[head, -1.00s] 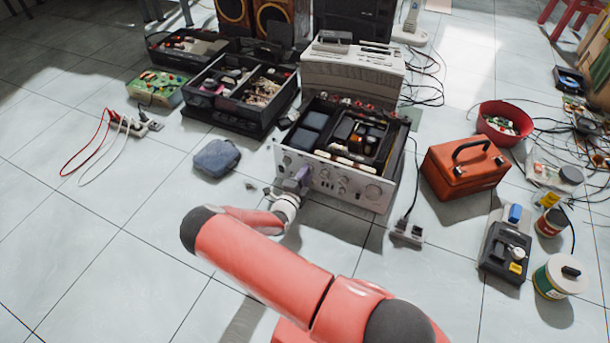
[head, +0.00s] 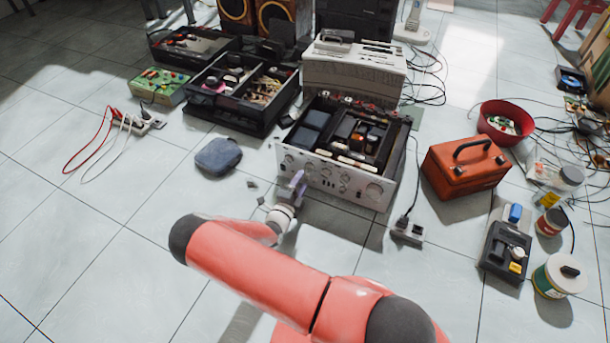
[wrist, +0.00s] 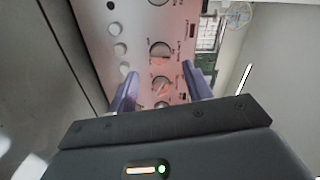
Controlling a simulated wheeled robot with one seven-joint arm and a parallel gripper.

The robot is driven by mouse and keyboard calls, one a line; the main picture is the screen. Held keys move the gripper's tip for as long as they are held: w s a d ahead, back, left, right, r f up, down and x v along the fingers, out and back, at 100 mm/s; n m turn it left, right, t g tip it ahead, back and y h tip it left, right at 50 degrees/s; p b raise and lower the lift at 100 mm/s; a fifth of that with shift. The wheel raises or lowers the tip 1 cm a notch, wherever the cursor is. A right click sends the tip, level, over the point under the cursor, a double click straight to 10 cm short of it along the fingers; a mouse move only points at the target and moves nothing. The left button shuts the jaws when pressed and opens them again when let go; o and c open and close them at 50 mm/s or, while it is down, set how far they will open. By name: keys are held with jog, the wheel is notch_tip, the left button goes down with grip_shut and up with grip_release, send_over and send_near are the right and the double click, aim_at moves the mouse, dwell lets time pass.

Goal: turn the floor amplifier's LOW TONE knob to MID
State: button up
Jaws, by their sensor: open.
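The floor amplifier (head: 330,182) stands with its silver front panel facing me, its top open. In the wrist view the panel (wrist: 135,22) runs up the picture, with several knobs on it. My gripper (wrist: 161,80) is open, its two purple fingers on either side of a round knob (wrist: 160,87). The fingers look apart from that knob. Another knob (wrist: 160,50) sits above it, and one below is partly hidden by my gripper body. The labels are too small to read, so I cannot tell which knob is LOW TONE. In the head view my gripper (head: 298,184) is before the panel's left part.
A red toolbox (head: 465,168) and a power strip (head: 408,232) are right of the amplifier. A blue-grey pouch (head: 218,157) lies to its left. A beige device (head: 355,72) stands behind it. The floor at front left is clear.

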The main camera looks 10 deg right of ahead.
jog(key=shift+v, duration=1.5)
jog(key=shift+r, duration=0.1)
